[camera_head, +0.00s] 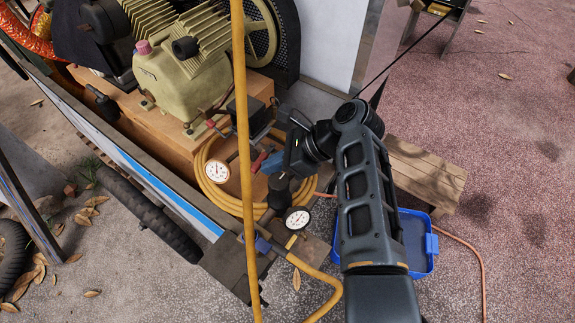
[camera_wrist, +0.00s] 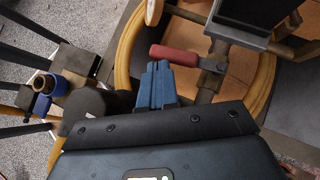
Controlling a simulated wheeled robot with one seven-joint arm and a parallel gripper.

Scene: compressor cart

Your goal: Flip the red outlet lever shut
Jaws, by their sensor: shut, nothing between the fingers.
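The red outlet lever (camera_wrist: 174,55) shows in the wrist view, just beyond my fingertips. Its grip points left from a metal pivot on a pipe fitting (camera_wrist: 207,82) and lies roughly across that pipe. In the head view the lever (camera_head: 260,160) is small and partly hidden near my fingertips. My gripper (camera_wrist: 157,66) has its blue fingers shut together with nothing between them. The tips are just on the near side of the red grip; whether they touch it I cannot tell. In the head view my gripper (camera_head: 270,164) reaches in from the right.
Pressure gauges (camera_head: 217,171) and (camera_head: 297,219) flank the fitting. A yellow hose (camera_head: 244,120) hangs in front, and more hose coils beneath. The compressor (camera_head: 180,70) stands behind. A blue bin (camera_head: 431,244) and wooden bench (camera_head: 425,172) are at right. Open ground lies beyond.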

